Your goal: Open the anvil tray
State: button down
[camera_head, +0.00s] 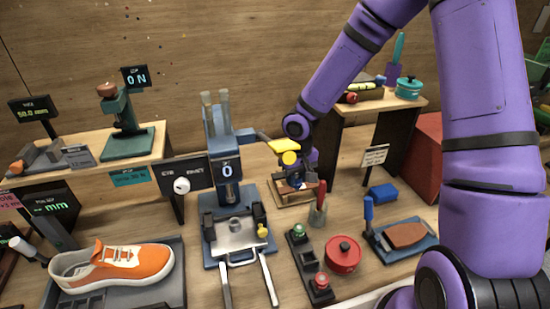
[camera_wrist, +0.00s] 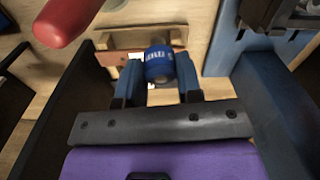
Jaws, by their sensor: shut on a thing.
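The press (camera_head: 222,150) stands at the centre in the head view, its display reading 0. At its foot is a metal tray (camera_head: 237,236) between two dark side blocks, with two pale bars (camera_head: 267,280) reaching toward the front. I take this for the anvil tray; how far out it stands is unclear. My gripper (camera_head: 293,184) is to the right of the press, above a small wooden stand (camera_head: 290,200), apart from the tray. In the wrist view my gripper (camera_wrist: 160,82) is shut on a blue round piece (camera_wrist: 159,66) with white lettering.
A yellow-ended lever (camera_head: 284,145) reaches right from the press close to my arm. A red-handled tool in a cup (camera_head: 318,214), a red pot (camera_head: 343,254) and a button strip (camera_head: 310,264) stand at front right. An orange sneaker (camera_head: 118,266) lies at left.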

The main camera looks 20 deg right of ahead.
aim_at(236, 235)
jog(key=k, duration=1.5)
jog(key=i+l+u, duration=0.4)
jog(key=l, duration=0.35)
jog(key=i+l+u, duration=0.2)
jog(key=l, duration=0.25)
jog(key=i, duration=0.1)
